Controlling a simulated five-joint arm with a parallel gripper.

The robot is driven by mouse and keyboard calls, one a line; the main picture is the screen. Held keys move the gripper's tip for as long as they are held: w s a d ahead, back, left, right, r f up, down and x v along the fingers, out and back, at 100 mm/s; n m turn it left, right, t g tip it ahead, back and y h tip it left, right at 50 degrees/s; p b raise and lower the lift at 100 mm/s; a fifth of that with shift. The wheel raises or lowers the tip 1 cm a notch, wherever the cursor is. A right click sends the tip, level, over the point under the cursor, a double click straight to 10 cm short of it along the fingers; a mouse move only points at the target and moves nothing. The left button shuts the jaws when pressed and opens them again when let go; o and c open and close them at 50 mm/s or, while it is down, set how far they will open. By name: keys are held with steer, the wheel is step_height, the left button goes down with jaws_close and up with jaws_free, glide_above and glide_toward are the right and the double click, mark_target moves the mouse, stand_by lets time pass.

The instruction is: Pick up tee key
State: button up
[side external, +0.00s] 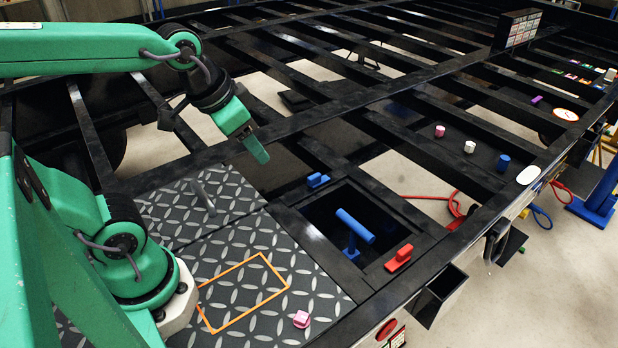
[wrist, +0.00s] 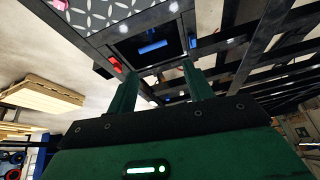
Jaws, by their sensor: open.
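The tee key, a blue T-shaped tool (side external: 355,227), stands in a dark square opening in the black frame, its crossbar on top. Its lower end is hidden in the opening. In the wrist view its blue crossbar (wrist: 153,47) shows beyond my fingertips, roughly between them. My gripper (side external: 256,148) is up and to the left of the key in the side view, well apart from it. In the wrist view the two green fingers of my gripper (wrist: 159,67) are spread, with nothing between them.
A blue block (side external: 318,180) and a red block (side external: 399,258) sit on the opening's rim. A tread plate (side external: 235,245) beside it bears an orange outline, a pink block (side external: 301,319) and a grey handle (side external: 203,197). Black trailer beams (side external: 400,130) with gaps stretch behind.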

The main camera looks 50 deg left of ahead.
steer(key=w+d+f+m+g, duration=0.1)
steer(key=w+f+m+g, duration=0.2)
steer(key=w, duration=0.5)
steer(key=m+g, duration=0.2)
steer(key=m, duration=0.9)
glide_above(355, 226)
steer(key=f, duration=2.1)
steer(key=shift+w+a+f, duration=0.2)
steer(key=shift+w+a, duration=0.1)
steer(key=shift+w, duration=0.05)
steer(key=shift+w+f, duration=0.1)
steer(key=shift+f, duration=4.4)
steer(key=c, duration=1.1)
